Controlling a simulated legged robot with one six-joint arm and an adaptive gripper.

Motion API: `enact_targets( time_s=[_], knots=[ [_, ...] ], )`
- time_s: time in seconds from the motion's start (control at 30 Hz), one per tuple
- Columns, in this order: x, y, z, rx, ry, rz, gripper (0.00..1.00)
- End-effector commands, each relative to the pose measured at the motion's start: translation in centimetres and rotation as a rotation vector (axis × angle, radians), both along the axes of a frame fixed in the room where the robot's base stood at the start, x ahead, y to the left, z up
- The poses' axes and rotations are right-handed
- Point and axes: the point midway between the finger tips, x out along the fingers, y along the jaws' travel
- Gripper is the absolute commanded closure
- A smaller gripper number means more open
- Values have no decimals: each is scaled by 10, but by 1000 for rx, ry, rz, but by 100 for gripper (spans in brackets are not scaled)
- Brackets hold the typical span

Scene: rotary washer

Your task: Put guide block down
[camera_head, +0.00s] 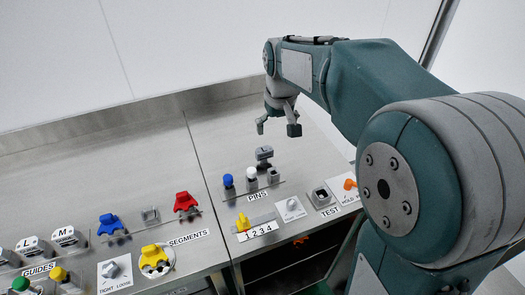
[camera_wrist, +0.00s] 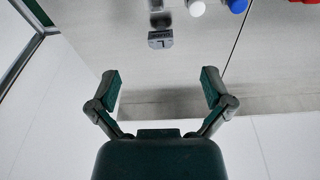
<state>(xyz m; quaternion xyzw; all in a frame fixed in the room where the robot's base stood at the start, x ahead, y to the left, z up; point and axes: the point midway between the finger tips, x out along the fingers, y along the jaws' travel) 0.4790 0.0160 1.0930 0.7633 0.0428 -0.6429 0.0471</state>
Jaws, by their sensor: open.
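A grey block (camera_head: 264,153), likely the guide block, stands on the steel worktop behind the row of pins. It also shows in the wrist view (camera_wrist: 160,40), with a dark mark on its face that I cannot read surely. My gripper (camera_head: 277,127) is open and empty, behind and above the block, with its fingers apart. In the wrist view, my gripper (camera_wrist: 160,78) has the block ahead of its fingertips, roughly centred between them and not touched. Blocks marked L (camera_head: 32,246) and M (camera_head: 65,238) stand at the GUIDES label.
A blue pin (camera_head: 228,181), a white pin (camera_head: 251,173) and a grey holder (camera_head: 273,175) stand in front of the block. Coloured segments (camera_head: 186,202) are at left. A test socket (camera_head: 322,196) is at right. The worktop behind the block is clear.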

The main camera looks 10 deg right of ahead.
Motion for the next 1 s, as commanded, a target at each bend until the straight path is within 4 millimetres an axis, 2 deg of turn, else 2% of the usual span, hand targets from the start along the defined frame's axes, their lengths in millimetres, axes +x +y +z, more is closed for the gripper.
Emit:
enact_targets(
  time_s=[0.2, 0.5, 0.7, 0.87, 1.0],
  knots=[
    [41, 5, -30, -5, 61, 24, 0],
    [89, 11, -78, -10, 138, 55, 0],
    [106, 13, -99, -11, 167, 67, 0],
    [107, 13, -112, -12, 174, 69, 0],
    [107, 13, -136, -11, 176, 69, 0]
  ],
)
